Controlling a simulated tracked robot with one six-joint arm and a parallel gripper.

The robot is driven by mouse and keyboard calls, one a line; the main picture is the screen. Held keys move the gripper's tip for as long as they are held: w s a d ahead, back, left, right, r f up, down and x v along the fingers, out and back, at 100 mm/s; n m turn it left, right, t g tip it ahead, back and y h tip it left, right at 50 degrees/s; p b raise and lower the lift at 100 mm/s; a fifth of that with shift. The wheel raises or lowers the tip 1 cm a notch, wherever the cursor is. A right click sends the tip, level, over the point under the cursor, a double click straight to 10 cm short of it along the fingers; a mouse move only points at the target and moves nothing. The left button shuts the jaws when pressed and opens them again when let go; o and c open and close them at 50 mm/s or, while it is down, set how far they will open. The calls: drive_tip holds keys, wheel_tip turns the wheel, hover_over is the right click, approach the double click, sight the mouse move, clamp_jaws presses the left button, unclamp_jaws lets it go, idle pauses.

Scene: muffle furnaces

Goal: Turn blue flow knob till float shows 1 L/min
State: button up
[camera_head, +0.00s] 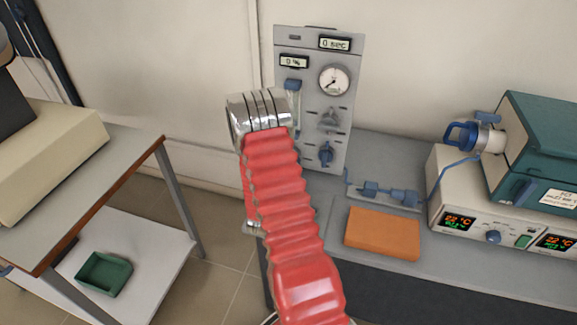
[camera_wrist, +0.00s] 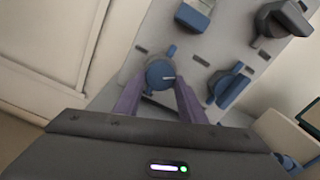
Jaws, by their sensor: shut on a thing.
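In the head view my red arm hides this knob and the gripper. The flow meter (camera_head: 291,88) shows at the panel's left, partly behind my arm. Its blue lower block (camera_wrist: 196,13) shows at the top of the wrist view. I cannot read the float.
The grey panel (camera_head: 313,60) carries displays reading 0 sec and 0 %, a round gauge (camera_head: 334,80), a grey knob (camera_head: 330,120) and another blue knob (camera_head: 326,154). An orange block (camera_head: 382,233) and a furnace (camera_head: 545,150) stand right. A side table (camera_head: 95,155) is left.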

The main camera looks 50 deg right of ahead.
drive_tip(key=o, duration=1)
drive_tip(key=shift+o, duration=0.2)
drive_tip(key=v, duration=1.3)
drive_tip(key=shift+s+a, duration=0.2)
drive_tip(key=shift+a, duration=0.15)
